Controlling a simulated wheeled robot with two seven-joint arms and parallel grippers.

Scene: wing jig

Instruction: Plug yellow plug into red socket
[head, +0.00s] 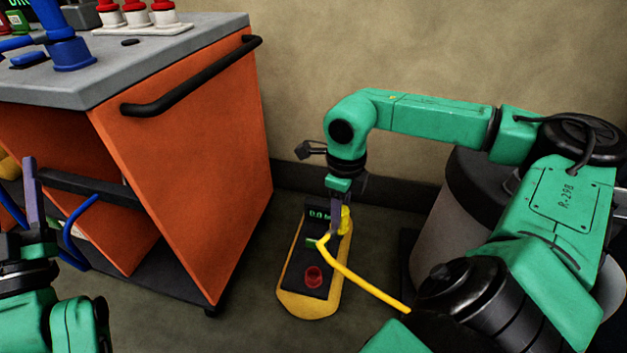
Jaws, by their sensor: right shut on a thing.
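The yellow plug (345,217) is between the fingers of my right gripper (338,212), which is shut on it. The plug is over the upper end of a yellow-and-black unit (291,300) on the floor; whether it touches the unit is unclear. The red socket (314,277) is a round red ring near the unit's lower end, below and left of the plug in the picture, apart from it. My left gripper (30,200) is at the left edge, partly cut off, with one finger showing.
The unit also has a green-lit display (319,214) and a small green part (311,243). An orange cart (190,160) with a grey top and black handle stands at the left. A grey cylinder (450,200) is behind my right arm.

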